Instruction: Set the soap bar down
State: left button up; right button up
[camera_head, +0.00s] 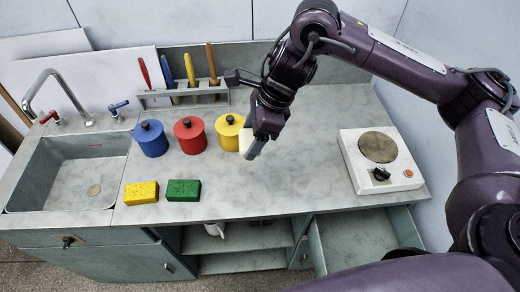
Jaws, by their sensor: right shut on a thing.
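The soap bar (246,145) is a pale cream block. My right gripper (256,149) is shut on it, and the fingers hide part of the bar. It shows over the middle of the grey counter (290,185), just right of the yellow pot (226,134). I cannot tell whether the bar touches the counter or is held a little above it. My left gripper is not in view.
Blue (152,141) and red (190,137) pots stand left of the yellow one. Yellow (141,193) and green (183,191) sponges lie in front. A sink (40,180) is left, a hotplate (350,155) right. A drawer (350,240) is open below. The middle counter is clear.

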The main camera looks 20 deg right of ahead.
send_over(249, 187)
jog(key=d, duration=0.2)
jog(key=f, duration=1.3)
jog(key=shift+s+a+b, duration=0.2)
jog(key=shift+a+b, duration=0.05)
jog(key=shift+b, duration=0.15)
jog(key=shift+f+p, duration=0.45)
jog(key=shift+f, duration=2.25)
jog(key=shift+f, duration=0.1)
jog(key=o, duration=1)
